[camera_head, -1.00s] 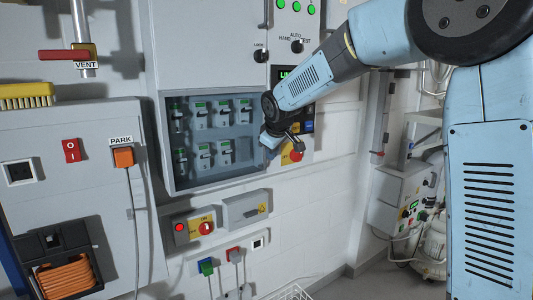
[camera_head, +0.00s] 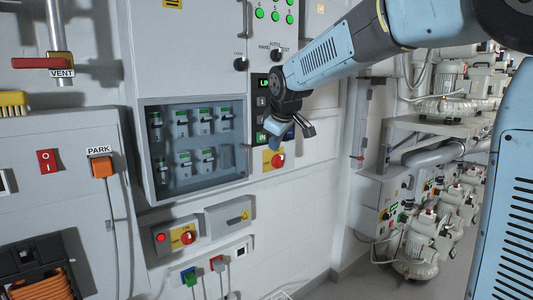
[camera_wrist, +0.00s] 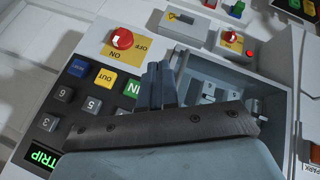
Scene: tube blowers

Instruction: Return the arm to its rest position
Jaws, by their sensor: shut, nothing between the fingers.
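My light blue arm (camera_head: 335,55) reaches in from the upper right, its forearm sloping down to a dark wrist joint (camera_head: 287,90). My gripper (camera_wrist: 158,72) is shut and empty, its two grey fingers side by side in the wrist view. It hangs in front of the keypad (camera_head: 262,118) on the wall cabinet, partly hiding it. In the wrist view the keypad (camera_wrist: 88,90) lies left of the fingers, with numbered keys, OUT and IN keys and a green TRIP display (camera_wrist: 45,156). I cannot tell how far the fingers are from the panel.
A recessed bay (camera_head: 142,125) with several breakers lies left of my wrist. A red knob on yellow (camera_head: 277,160) sits just below it. Further left are a red VENT lever (camera_head: 40,63) and an orange PARK plug (camera_head: 102,167). Pumps (camera_head: 425,245) stand right. White wall (camera_head: 310,215) below is bare.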

